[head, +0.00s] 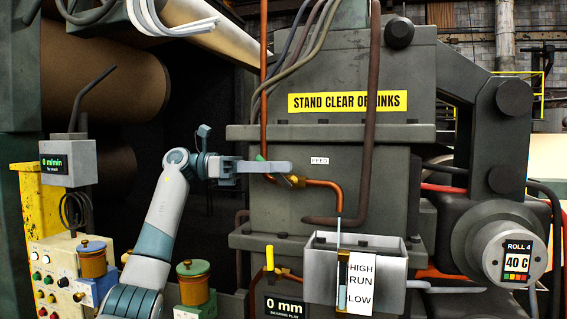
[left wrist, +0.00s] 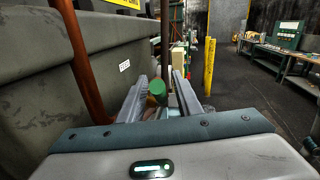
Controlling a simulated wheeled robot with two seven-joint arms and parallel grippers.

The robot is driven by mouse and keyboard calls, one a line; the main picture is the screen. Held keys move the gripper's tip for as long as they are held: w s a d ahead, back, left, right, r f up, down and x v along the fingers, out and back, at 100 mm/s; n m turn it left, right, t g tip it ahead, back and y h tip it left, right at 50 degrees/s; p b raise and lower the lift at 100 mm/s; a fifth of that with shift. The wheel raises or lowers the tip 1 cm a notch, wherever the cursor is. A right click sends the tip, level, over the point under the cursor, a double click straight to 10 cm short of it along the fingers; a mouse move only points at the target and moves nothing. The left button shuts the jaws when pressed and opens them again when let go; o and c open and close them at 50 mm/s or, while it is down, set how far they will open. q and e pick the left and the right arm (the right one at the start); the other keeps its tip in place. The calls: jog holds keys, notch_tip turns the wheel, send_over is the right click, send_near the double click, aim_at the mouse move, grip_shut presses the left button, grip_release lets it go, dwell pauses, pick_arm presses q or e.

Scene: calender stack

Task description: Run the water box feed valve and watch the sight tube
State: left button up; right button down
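The feed valve has a green handle (head: 262,160) and a brass body (head: 293,181) on a copper pipe, beside a FEED label (head: 319,161). My left gripper (head: 280,167) is at the handle. In the left wrist view the green handle (left wrist: 157,91) lies between my spread fingers (left wrist: 160,88); I cannot tell if they touch it. A thin pale-blue streak, like water, runs from the pipe's end into the grey water box (head: 390,245). The sight tube (head: 342,285) on its front stands beside a HIGH, RUN, LOW plate (head: 361,284); its exact level is unclear. My right gripper is not in view.
A brown pipe (head: 373,110) hangs right of the valve. A yellow-handled valve (head: 269,258) stands lower left of the water box. A control panel (head: 60,275) is at the left. A yellow sign (head: 347,101) reads stand clear. Open floor (left wrist: 240,115) shows at right in the wrist view.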

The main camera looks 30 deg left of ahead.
pick_arm(q)
jog(key=shift+x, duration=0.75)
grip_shut()
jog(key=shift+d, duration=0.1)
